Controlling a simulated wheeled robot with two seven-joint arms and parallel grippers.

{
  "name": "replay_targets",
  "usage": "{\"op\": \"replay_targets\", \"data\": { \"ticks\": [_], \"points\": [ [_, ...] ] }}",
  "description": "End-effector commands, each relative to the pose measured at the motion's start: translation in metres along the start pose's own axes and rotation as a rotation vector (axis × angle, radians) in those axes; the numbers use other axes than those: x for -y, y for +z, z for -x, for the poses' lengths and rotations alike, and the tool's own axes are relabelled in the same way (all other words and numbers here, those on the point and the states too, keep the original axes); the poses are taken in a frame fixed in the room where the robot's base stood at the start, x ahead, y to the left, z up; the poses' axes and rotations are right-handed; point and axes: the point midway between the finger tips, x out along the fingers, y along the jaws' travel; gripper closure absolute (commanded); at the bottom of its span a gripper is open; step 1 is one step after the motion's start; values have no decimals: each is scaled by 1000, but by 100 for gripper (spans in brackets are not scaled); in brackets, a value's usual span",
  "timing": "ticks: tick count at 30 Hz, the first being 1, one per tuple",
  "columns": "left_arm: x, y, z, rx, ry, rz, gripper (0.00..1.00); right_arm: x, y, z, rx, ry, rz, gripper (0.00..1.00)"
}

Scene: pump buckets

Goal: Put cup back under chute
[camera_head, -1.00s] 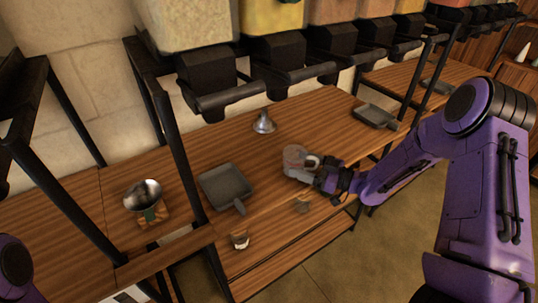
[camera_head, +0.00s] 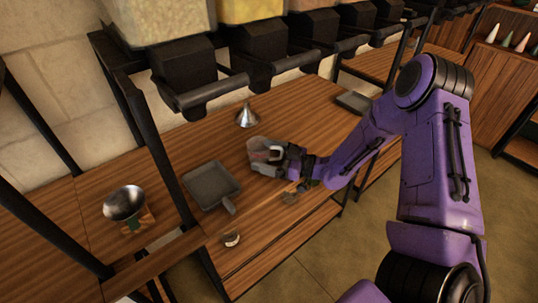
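A small grey cup (camera_head: 263,149) with a dark reddish inside is at the fingers of my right gripper (camera_head: 277,158), near the middle of the wooden shelf. The fingers appear closed on its right side; the small size hides the exact contact. The cup looks upright and at or just above the shelf. Black chutes (camera_head: 202,92) line the back above the shelf under coloured bins. The nearer ones are above and to the left of the cup, and it is in front of the row. My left gripper is out of view.
A silver funnel (camera_head: 247,117) stands behind the cup. A dark square pan with a handle (camera_head: 211,186) lies to its left, and another pan (camera_head: 353,101) is farther right. A metal bowl (camera_head: 124,203) sits on a small stand at left. Black posts (camera_head: 158,150) frame the shelf.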

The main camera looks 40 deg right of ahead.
Motion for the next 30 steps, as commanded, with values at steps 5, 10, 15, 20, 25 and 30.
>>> {"op": "replay_targets", "data": {
  "ticks": [5,10,15,20,25,30],
  "points": [
    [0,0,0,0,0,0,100,-1,0,2,0,3,-1,6],
    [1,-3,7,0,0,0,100,-1,-8,4,0,4,0,6],
    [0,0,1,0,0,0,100,-2,-5,45,-1,6,0,6],
    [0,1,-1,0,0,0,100,-1,-6,86,-1,5,1,6],
    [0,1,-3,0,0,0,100,-1,-6,114,-1,3,0,6],
    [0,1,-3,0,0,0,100,0,-6,122,0,3,-1,6]
  ]
}}
